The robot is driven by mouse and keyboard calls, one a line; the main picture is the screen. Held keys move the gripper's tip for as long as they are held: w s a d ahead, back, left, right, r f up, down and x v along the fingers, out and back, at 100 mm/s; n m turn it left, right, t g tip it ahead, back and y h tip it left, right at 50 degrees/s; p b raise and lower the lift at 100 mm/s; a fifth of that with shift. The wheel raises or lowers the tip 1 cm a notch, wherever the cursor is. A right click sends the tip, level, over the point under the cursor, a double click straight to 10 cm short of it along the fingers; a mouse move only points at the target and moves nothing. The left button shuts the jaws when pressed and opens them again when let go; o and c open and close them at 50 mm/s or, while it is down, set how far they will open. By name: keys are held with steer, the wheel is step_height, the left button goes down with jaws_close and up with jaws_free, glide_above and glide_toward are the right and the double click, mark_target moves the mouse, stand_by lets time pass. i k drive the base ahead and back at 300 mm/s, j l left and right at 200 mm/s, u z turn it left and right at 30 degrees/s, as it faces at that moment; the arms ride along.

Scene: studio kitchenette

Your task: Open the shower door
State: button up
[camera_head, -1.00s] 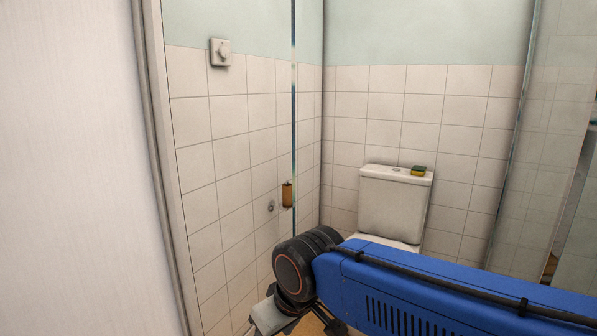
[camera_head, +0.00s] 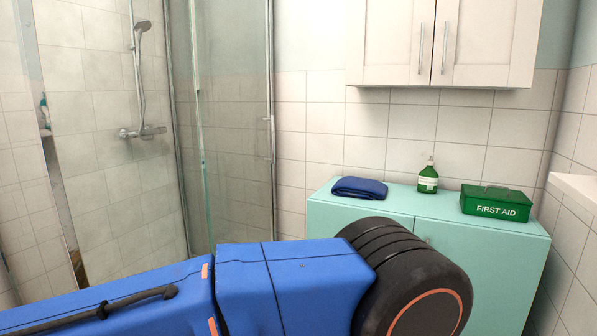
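The shower stands at the left to centre of the head view. Its glass door panel (camera_head: 235,130) has a metal frame, with a slim vertical handle (camera_head: 268,140) near its right edge. A greenish glass edge shows within the panel's width. I cannot tell whether the door is fully shut or partly open. My blue arm with its black joint crosses the bottom of the view and hides the lower part of the shower. My gripper is not in view.
Inside the shower are a hand shower (camera_head: 143,30) and a mixer tap (camera_head: 142,132). A turquoise cabinet (camera_head: 490,255) at the right bears a folded blue towel (camera_head: 359,188), a green bottle (camera_head: 428,178) and a first aid box (camera_head: 497,203). A wall cupboard (camera_head: 490,45) hangs above.

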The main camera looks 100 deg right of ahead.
mark_target(271, 158)
steer(key=z, duration=3)
